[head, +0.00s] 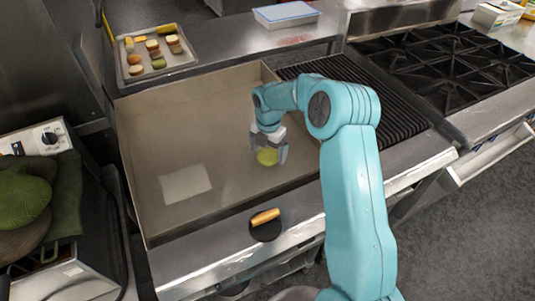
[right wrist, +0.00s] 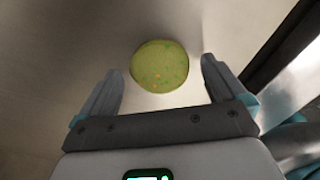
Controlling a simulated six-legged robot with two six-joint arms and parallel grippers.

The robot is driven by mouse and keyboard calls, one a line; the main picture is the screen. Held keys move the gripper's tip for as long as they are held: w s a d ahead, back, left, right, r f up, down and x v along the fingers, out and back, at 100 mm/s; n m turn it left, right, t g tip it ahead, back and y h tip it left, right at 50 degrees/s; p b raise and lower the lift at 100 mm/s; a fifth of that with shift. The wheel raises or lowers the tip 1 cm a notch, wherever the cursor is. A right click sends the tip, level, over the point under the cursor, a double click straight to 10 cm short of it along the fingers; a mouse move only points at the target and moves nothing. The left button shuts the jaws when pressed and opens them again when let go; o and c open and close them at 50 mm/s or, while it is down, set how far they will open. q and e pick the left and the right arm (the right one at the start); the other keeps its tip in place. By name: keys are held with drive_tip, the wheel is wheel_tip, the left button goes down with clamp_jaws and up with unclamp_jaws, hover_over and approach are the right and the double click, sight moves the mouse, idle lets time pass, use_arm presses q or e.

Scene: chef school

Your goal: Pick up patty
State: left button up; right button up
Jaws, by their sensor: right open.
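A round yellow-green patty (head: 267,157) with small coloured specks lies on the flat metal griddle (head: 215,120), towards its right side. In the right wrist view the patty (right wrist: 160,66) lies just beyond and between the fingertips, with space on both sides. My right gripper (head: 269,156) is open and points down over the patty. Its two fingers also show in the right wrist view (right wrist: 160,78), with nothing between them touching. In the head view the fingers partly cover the patty. My left gripper is not in view.
A tray (head: 124,75) of buns and other food pieces stands on the back left counter. A ribbed grill (head: 385,110) and burners (head: 440,60) are on the right. The griddle has raised walls.

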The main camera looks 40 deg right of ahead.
sight(268, 153)
drive_tip(key=shift+d+f, duration=0.15)
drive_tip(key=shift+f, duration=0.2)
drive_tip(key=c, duration=0.9)
drive_tip(key=shift+c, duration=1.4)
drive_tip(key=shift+r, duration=0.1)
wheel_tip(268, 153, up, 20)
